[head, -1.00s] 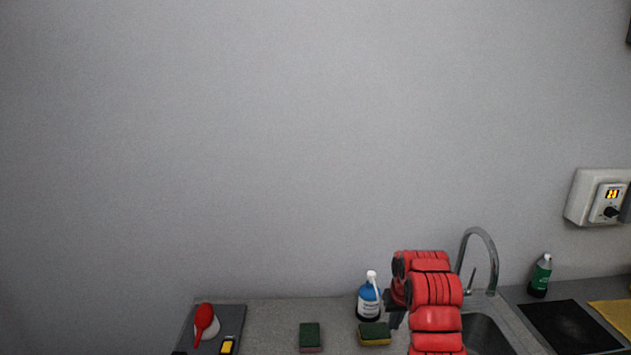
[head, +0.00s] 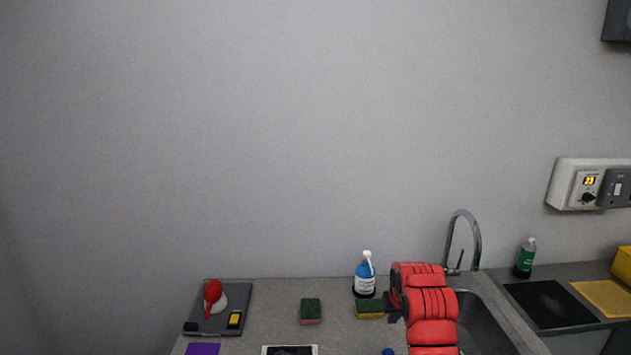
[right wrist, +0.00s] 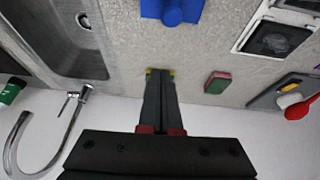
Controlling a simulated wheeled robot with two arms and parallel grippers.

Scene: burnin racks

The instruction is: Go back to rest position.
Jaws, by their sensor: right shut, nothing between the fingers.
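My right arm, with red segments, comes up from the bottom right in the head view, in front of the sink (head: 484,325). My right gripper (head: 393,306) is dark and partly hidden behind the arm there, beside the yellow and green sponge (head: 370,309). In the right wrist view my right gripper (right wrist: 160,78) has its two dark fingers together with nothing held. The sponge's yellow edges show just past the fingertips, mostly covered by them. My left gripper is in neither view.
A blue spray bottle (head: 365,277) stands behind the sponge. The tall faucet (head: 477,240) rises beside the arm. A green and pink sponge (head: 310,311), a grey tray (head: 236,297) and a white-framed dark item (head: 290,350) lie to the left. A blue object (right wrist: 172,10) shows in the wrist view.

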